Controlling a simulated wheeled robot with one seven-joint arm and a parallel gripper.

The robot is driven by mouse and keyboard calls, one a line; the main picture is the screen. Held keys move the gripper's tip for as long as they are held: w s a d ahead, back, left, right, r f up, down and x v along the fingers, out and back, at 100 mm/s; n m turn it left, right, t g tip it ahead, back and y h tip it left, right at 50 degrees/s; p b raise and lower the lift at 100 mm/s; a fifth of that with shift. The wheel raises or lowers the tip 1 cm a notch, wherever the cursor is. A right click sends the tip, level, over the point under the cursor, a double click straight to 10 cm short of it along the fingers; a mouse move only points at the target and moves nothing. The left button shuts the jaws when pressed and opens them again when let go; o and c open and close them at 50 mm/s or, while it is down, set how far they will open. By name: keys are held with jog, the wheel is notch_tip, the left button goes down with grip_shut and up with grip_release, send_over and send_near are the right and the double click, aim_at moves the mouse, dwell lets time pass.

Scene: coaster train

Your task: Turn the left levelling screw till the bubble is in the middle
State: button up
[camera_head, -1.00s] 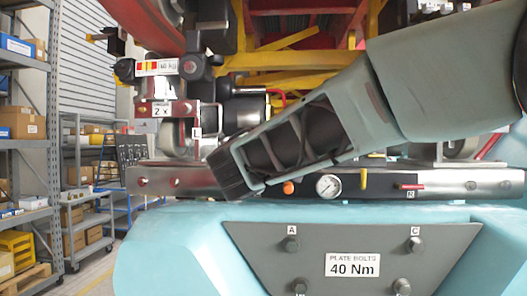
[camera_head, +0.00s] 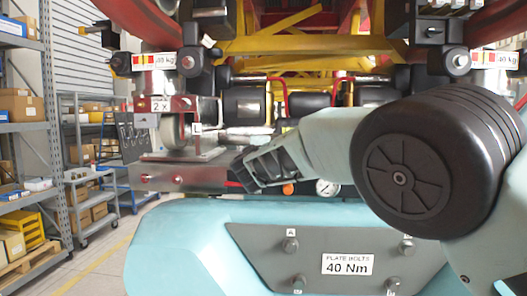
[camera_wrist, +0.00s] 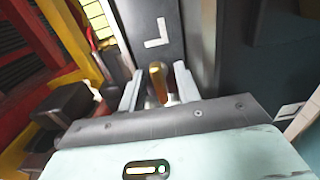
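In the wrist view a brass-coloured upright screw (camera_wrist: 157,84) stands in front of a dark plate with a white L mark (camera_wrist: 157,33). My gripper (camera_wrist: 157,80) is open, with one pale finger on each side of the screw and a gap on both sides. A white L tag (camera_head: 196,129) also shows in the head view, left of the middle. There the dark end of my arm reaches in just right of it, and my fingertips and the screw cannot be made out. I cannot make out a bubble in either view.
Black blocks (camera_wrist: 62,104) and red and yellow beams lie left of my gripper in the wrist view. In the head view a steel rail (camera_head: 165,177), a round gauge (camera_head: 327,188) and an orange knob (camera_head: 288,189) are close below my arm. Shelves (camera_head: 25,130) stand at left.

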grip_shut()
jog(key=shift+f+n+b, duration=0.1)
jog(key=shift+n+b, duration=0.2)
jog(key=shift+b, duration=0.05)
